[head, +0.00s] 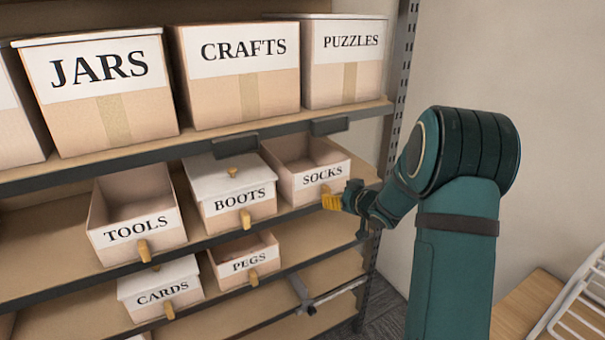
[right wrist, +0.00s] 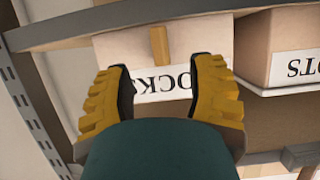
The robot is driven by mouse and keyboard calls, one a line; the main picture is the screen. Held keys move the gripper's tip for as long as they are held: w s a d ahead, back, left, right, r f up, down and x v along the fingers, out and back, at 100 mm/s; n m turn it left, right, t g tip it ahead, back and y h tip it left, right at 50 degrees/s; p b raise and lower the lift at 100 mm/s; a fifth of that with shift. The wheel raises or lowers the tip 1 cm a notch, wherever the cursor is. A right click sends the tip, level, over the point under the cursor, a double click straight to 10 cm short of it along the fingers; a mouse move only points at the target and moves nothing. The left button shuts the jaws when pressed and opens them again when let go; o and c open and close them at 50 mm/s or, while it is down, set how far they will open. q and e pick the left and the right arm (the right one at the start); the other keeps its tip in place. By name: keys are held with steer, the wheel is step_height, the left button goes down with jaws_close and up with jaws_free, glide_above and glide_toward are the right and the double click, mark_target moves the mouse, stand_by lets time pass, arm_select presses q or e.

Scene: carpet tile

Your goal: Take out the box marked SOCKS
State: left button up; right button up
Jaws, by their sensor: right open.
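The SOCKS box (head: 285,178) is an open-topped tan box with a white label, on the middle shelf at the right, beside the BOOTS box. A wooden handle is on its front. My right gripper (head: 335,201) is at the lower right of its front. In the right wrist view, where the label appears upside down, the SOCKS box (right wrist: 120,50) is in front of the fingers. There my right gripper (right wrist: 163,68) is open, its yellow fingers apart on either side of the handle's line (right wrist: 159,46). Nothing is held. My left gripper is not in view.
The BOOTS box (head: 230,190) is lidded; the TOOLS box (head: 165,222) is open. CARDS (head: 150,290) and PEGS (head: 232,270) are on the shelf below. JARS, CRAFTS and PUZZLES boxes stand above. A rack upright (head: 402,60) is at the right.

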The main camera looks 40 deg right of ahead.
mark_target(329, 191)
steer(key=x, duration=0.3)
steer(key=b+x, duration=0.1)
steer(key=x, duration=0.1)
steer(key=shift+w+r, duration=0.25)
steer(key=shift+w, duration=0.25)
steer(key=shift+c, duration=0.4)
jaws_close()
